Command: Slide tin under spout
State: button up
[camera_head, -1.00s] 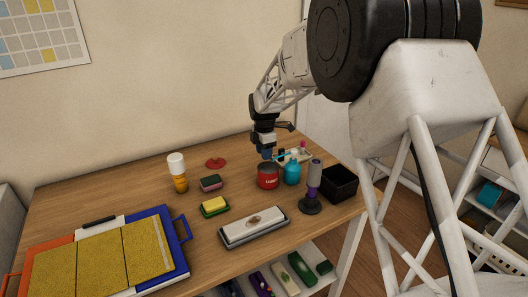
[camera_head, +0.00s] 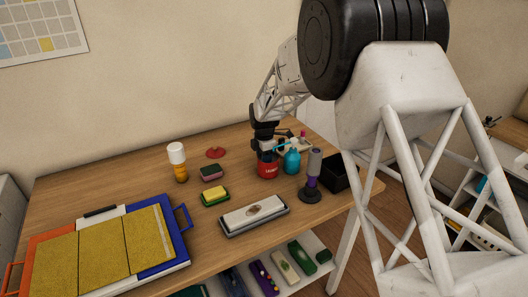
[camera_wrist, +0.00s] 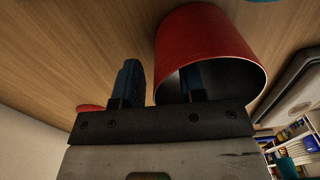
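The red tin (camera_head: 268,170) stands upright on the wooden table, and it also shows in the wrist view (camera_wrist: 203,42). The teal bottle (camera_head: 292,162) stands just right of the tin, with its thin spout (camera_head: 280,150) pointing left near the tin's top. My gripper (camera_head: 266,154) is at the tin's rim, pointing down. In the wrist view its blue fingers (camera_wrist: 160,82) are apart, one outside the tin and one inside its mouth. A gap shows between the outer finger and the wall. The head view partly hides the fingers.
A purple-and-grey tool on a dark base (camera_head: 312,185) and a black box (camera_head: 335,174) stand right of the bottle. A whetstone-like block (camera_head: 254,214) lies in front.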

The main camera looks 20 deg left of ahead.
jog(key=shift+f, duration=0.2)
jog(key=shift+c, duration=0.3)
grip_shut()
jog(key=shift+d, duration=0.1)
